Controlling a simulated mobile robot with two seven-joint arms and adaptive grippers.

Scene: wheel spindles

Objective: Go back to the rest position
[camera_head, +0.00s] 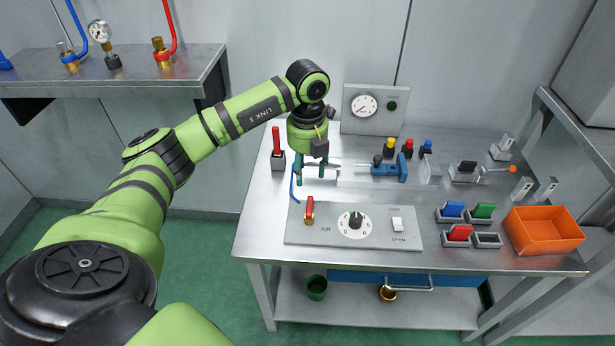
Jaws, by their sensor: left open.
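My left gripper (311,172) is at the end of the green arm that comes in from the left. It points down over the back left part of the steel table (262,228), behind the grey control panel (300,232). Its fingers are apart, and a thin metal rod (325,168) shows beside them; I cannot tell whether they touch it. A red-handled lever (276,141) stands upright just left of the gripper. My right gripper is not in view.
The panel carries a dial (355,221), a red-handled valve (309,209) and a switch (397,224). A blue vise-like tool (389,169), coloured blocks in holders (453,210) and an orange bin (543,232) stand to the right. A shelf (130,66) juts out at upper left.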

